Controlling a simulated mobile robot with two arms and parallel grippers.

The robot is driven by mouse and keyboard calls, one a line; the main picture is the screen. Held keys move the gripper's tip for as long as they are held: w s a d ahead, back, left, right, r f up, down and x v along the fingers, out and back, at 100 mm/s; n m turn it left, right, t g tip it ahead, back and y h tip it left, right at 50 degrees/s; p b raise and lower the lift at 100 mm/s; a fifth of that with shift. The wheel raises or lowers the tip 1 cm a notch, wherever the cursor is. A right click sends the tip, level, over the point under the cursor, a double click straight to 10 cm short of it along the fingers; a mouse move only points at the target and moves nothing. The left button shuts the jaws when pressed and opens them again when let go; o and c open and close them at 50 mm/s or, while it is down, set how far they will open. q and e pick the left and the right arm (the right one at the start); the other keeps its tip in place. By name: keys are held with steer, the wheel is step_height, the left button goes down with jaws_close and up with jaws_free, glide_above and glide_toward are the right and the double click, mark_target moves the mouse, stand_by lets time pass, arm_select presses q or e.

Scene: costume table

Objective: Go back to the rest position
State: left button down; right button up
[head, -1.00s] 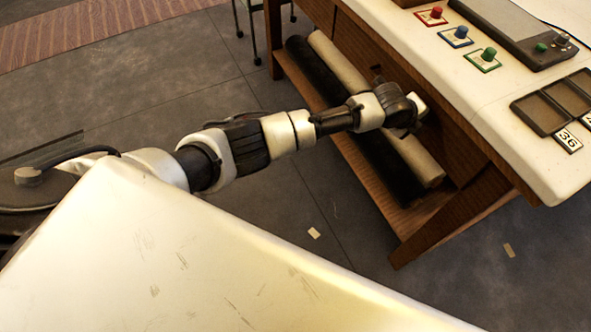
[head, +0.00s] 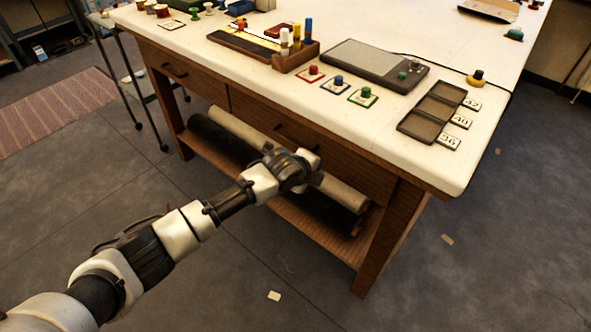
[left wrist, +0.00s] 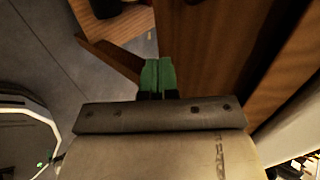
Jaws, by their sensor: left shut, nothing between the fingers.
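My left arm reaches in from the lower left of the head view, and my left gripper (head: 312,158) is beside the drawer front of the table (head: 400,160), below the tabletop. In the left wrist view the green fingertips (left wrist: 158,76) are together with nothing between them, against a background of brown wood. The drawer near the gripper looks closed. How far the gripper is from the wood I cannot tell. My right gripper is in neither view.
Dark and beige fabric rolls (head: 338,190) lie on the low shelf behind my arm. A wheeled stand (head: 130,85) is at left. A tray (head: 432,112), a grey device (head: 372,66) and red, blue and green knobs (head: 337,82) are on the tabletop. Floor (head: 220,270) is open in front.

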arm_select(q)
steer(key=v, duration=0.6)
steer(key=shift+s+r+p, duration=0.25)
steer(key=shift+r+p, duration=0.05)
steer(key=shift+p, duration=0.05)
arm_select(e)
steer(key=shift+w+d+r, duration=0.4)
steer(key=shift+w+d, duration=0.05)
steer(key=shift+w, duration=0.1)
